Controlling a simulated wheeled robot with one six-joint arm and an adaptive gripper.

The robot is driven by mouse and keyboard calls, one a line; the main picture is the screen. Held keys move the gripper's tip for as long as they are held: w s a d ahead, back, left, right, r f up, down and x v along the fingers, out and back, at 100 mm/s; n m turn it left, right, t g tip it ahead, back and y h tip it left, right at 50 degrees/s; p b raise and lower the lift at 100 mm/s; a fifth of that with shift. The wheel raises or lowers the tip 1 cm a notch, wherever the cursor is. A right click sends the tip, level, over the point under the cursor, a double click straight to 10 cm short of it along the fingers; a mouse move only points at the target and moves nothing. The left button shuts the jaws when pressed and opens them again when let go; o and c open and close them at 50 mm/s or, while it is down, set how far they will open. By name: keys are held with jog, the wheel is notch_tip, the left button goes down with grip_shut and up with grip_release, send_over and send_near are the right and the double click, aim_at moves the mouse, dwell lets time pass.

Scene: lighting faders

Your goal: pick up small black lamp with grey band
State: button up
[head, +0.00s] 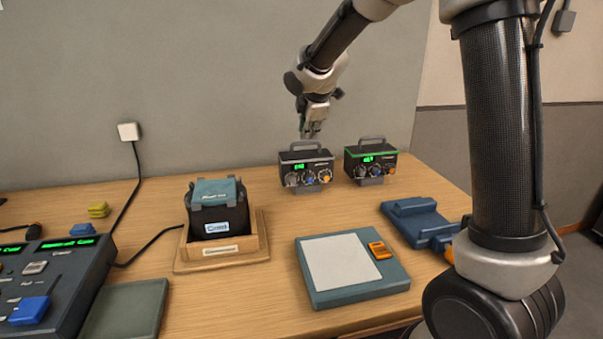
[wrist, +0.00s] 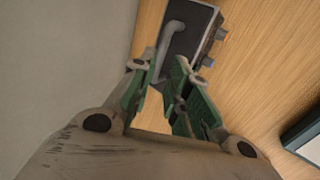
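The small black lamp with a grey band (head: 306,167) stands upright on the table, with a grey handle on top and knobs and a green display on its front. My gripper (head: 311,133) is just above its handle in the head view. In the wrist view my gripper (wrist: 160,66) is open, its green-sided fingers apart. The lamp (wrist: 189,36) lies beyond the fingertips there, and its handle (wrist: 171,42) shows in line with the gap. I cannot tell whether the handle is between the fingers or still below them. Nothing is visibly held.
A similar black box with a green band (head: 371,161) stands close on the right. A wooden tray (head: 222,265) holding a black pouch, a blue-grey pad (head: 352,297), a blue device (head: 415,223) and a fader console (head: 55,285) occupy the front. The wall is close behind.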

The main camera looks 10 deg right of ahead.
aim_at(306, 143)
jog(key=x, duration=0.7)
jog(key=shift+w+d+f, duration=0.15)
jog(key=shift+w+f, duration=0.05)
jog(key=shift+f, duration=0.15)
jog(key=shift+c, duration=0.2)
grip_shut()
jog(key=shift+r, duration=0.2)
